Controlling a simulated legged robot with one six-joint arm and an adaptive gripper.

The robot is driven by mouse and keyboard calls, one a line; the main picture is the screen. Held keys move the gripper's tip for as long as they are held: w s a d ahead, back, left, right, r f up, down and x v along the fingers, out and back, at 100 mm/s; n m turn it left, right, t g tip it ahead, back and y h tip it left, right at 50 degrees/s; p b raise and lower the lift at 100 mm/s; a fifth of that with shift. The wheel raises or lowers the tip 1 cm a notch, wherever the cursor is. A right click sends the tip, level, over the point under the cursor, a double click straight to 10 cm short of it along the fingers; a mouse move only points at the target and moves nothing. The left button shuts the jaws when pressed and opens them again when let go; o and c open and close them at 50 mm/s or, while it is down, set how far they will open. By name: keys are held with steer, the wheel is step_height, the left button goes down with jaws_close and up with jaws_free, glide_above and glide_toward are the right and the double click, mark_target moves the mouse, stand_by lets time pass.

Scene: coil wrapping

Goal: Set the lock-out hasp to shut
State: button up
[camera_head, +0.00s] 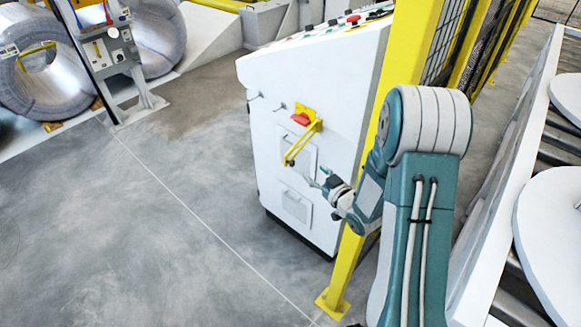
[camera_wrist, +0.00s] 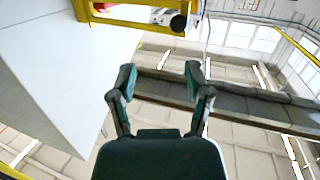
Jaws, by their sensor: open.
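The lock-out hasp (camera_head: 303,142) is a yellow bar frame on the side of the white control cabinet, next to a red handle on a yellow plate (camera_head: 303,117). Its bar slants down and left, and its lower end appears to stand off the panel. In the wrist view a yellow part of the hasp (camera_wrist: 130,17) crosses the top, with a dark round end at its right. My gripper (camera_head: 322,178) is just below and right of the hasp's lower end. In the wrist view my gripper (camera_wrist: 159,76) has its fingers apart, nothing between them, and the hasp lies beyond the fingertips.
The white cabinet (camera_head: 265,98) has buttons on its sloped top and small keys on its side. A yellow post (camera_head: 341,280) with mesh fencing stands close to my arm. A roller conveyor is at the right. Metal coils stand at the back left. The floor at left is clear.

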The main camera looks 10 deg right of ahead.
mark_target(293, 165)
steer(key=shift+t+y, duration=0.4)
steer(key=shift+y, duration=0.5)
steer(key=w+a, duration=0.1)
steer(key=w, duration=0.1)
steer(key=w+a+f, duration=0.1)
steer(key=w+a, duration=0.1)
steer(key=w, duration=0.1)
steer(key=w+a+f, duration=0.1)
steer(key=w+a, duration=0.1)
steer(key=w, duration=0.1)
steer(key=shift+a+f, duration=0.1)
steer(key=shift+a, duration=0.1)
jaws_close()
